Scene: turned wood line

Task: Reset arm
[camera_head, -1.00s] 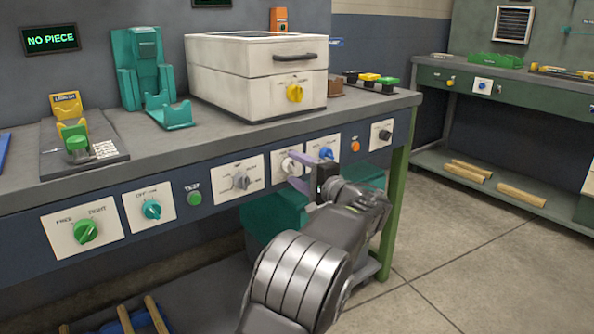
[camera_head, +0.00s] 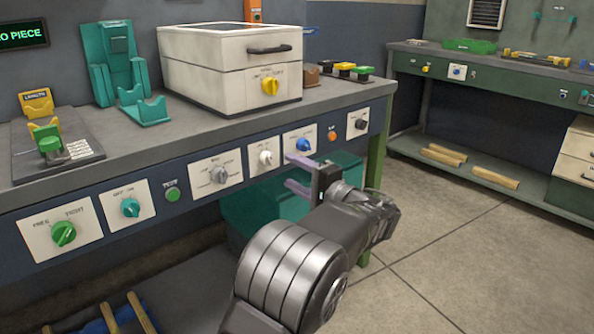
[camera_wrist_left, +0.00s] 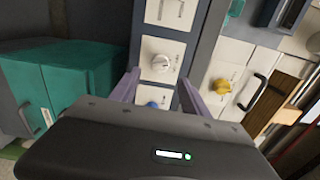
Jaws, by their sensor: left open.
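My left gripper (camera_head: 299,173) is open and empty, its two purple fingers pointing at the bench's front panel. In the head view it is just below the blue knob (camera_head: 303,143) and right of the small white knob (camera_head: 265,157). In the left wrist view, the fingers (camera_wrist_left: 158,88) stand apart with the white knob (camera_wrist_left: 160,63) beyond them and the blue knob (camera_wrist_left: 152,105) partly hidden low between them. I cannot tell the exact gap to the panel; nothing is held. My right gripper is not in view.
The bench (camera_head: 200,141) carries a white box (camera_head: 215,84) with a yellow knob, a green stand (camera_head: 117,70) and a black plate with a green clamp (camera_head: 50,143). A teal bin (camera_head: 240,204) stands under the panel. Open floor (camera_head: 450,260) lies to the right.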

